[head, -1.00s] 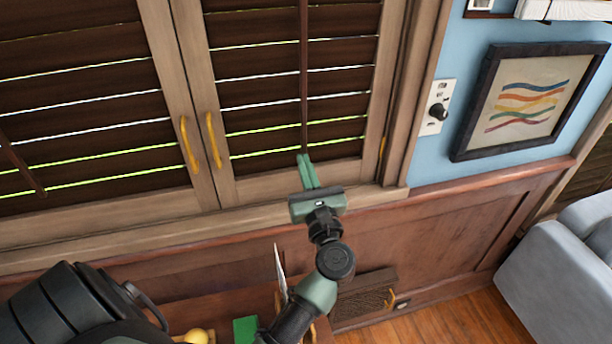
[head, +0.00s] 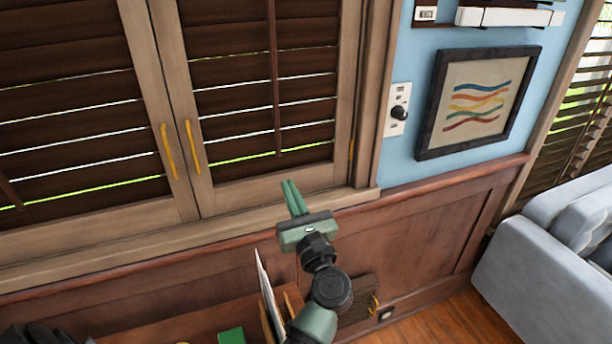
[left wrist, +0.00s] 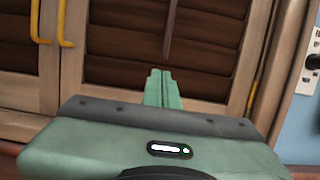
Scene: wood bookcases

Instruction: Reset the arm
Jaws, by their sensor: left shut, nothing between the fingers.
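My left gripper (head: 293,197) is green and points up and away, in front of the lower frame of the shuttered window (head: 262,188). Its two fingers are together with nothing between them. In the left wrist view the gripper (left wrist: 162,85) also shows with its fingers side by side, pointing at the dark shutter slats (left wrist: 205,60). It holds nothing. My right gripper is not in either view.
Yellow shutter handles (head: 194,147) are left of the gripper. A wall dial (head: 398,113) and a framed picture (head: 478,100) hang to the right. Below are a green item (head: 231,336) and white upright sheet (head: 267,290). A grey sofa (head: 540,265) stands at the right.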

